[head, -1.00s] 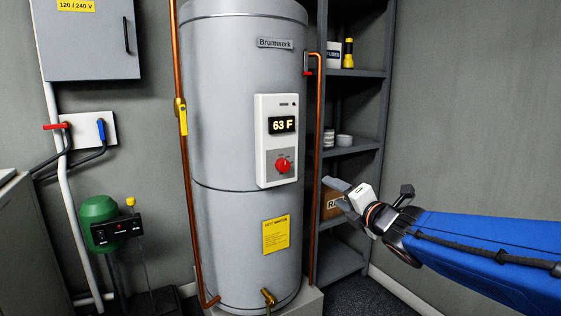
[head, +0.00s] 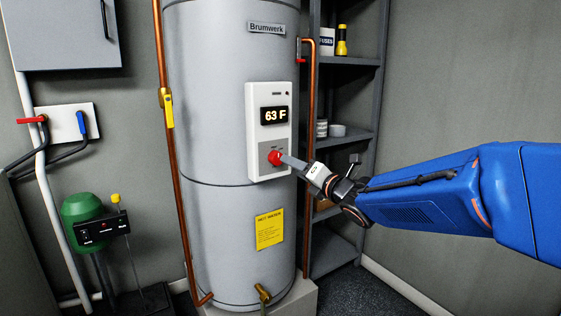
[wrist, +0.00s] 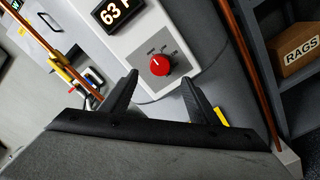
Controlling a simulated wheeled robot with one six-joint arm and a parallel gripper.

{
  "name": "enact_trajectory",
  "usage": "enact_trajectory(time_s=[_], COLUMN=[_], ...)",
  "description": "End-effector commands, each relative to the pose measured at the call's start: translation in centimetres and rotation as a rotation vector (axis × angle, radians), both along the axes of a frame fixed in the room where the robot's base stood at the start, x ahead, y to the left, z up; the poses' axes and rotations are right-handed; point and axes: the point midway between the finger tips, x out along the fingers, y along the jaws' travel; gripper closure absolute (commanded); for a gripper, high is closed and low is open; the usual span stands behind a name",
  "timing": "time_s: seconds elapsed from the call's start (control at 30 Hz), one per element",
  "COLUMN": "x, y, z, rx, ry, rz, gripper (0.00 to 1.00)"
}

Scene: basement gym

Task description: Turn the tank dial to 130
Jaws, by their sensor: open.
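The grey water tank (head: 215,130) stands in the middle of the head view. Its white control panel (head: 283,100) has a display (head: 274,115) reading 63 F. Below the display is the red dial (head: 274,158), also seen in the wrist view (wrist: 159,64). The dial has a pale pointer mark; the small labels around it are too small to read. My gripper (head: 290,162) is at the panel's lower right, close to the dial in the head view. In the wrist view my gripper (wrist: 160,92) is open and empty, its fingers spread, with the dial beyond and between the fingertips.
A copper pipe (head: 311,200) runs down the tank's right side, close to my arm. Another copper pipe (head: 164,60) with a yellow valve handle is on the left. A grey shelf (head: 345,140) stands behind, holding a RAGS box (wrist: 295,47).

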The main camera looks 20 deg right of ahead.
Motion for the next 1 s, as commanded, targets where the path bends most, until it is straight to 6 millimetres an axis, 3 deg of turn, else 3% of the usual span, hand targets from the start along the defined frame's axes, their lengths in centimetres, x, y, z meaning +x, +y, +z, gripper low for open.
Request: enact_trajectory(time_s=[0.5,0.7,1.0], x=[7.1,8.3,8.5], y=[2.3,2.7,2.7], z=[0.0,0.0,0.0], rx=[0.0,0.001,0.0], ry=[0.0,0.0,0.0], rz=[0.0,0.0,0.0], gripper=[0.45,0.45,0.45])
